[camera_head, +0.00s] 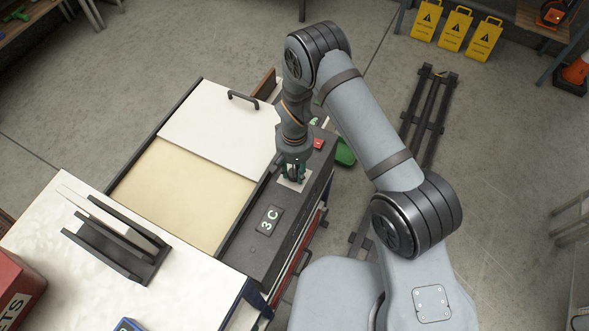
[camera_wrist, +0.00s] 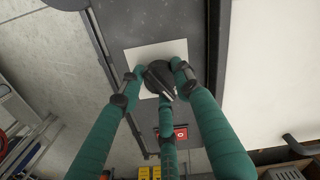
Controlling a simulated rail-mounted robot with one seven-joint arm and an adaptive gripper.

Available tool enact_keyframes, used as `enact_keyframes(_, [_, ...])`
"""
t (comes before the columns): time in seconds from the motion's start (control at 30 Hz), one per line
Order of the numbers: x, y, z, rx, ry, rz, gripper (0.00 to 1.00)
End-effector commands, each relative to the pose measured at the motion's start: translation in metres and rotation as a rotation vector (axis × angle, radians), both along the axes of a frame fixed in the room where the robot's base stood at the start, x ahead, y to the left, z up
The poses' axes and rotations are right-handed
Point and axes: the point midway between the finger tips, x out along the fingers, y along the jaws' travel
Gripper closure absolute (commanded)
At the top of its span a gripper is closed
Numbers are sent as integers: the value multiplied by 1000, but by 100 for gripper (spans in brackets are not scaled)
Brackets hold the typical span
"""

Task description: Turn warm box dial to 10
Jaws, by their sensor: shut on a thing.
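The warm box (camera_head: 185,190) has a cream interior and a white sliding lid (camera_head: 220,125) with a dark handle, pushed part way back. Its dark control strip (camera_head: 262,236) runs along the right side and carries a "3C" label (camera_head: 269,220). The black dial (camera_wrist: 159,78) sits on a white square plate (camera_wrist: 148,55) in the wrist view. My gripper (camera_wrist: 160,84) has green fingers closed around the dial from several sides. In the head view my gripper (camera_head: 293,172) comes down over the plate and hides the dial. The dial's scale marks cannot be read.
A red button (camera_head: 318,143) is on the strip just beyond the dial; it also shows in the wrist view (camera_wrist: 180,134). A green object (camera_head: 345,152) is at the strip's right side. A white table with a dark rack (camera_head: 118,240) stands at the left front.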

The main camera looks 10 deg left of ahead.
Motion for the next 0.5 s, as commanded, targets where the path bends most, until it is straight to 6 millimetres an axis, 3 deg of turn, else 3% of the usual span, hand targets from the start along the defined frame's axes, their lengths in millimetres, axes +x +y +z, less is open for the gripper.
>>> enact_keyframes(0.23, [6, 5, -1, 12, -14, 199, 94])
enact_keyframes(0.5, [7, 5, 2, 13, -16, 227, 94])
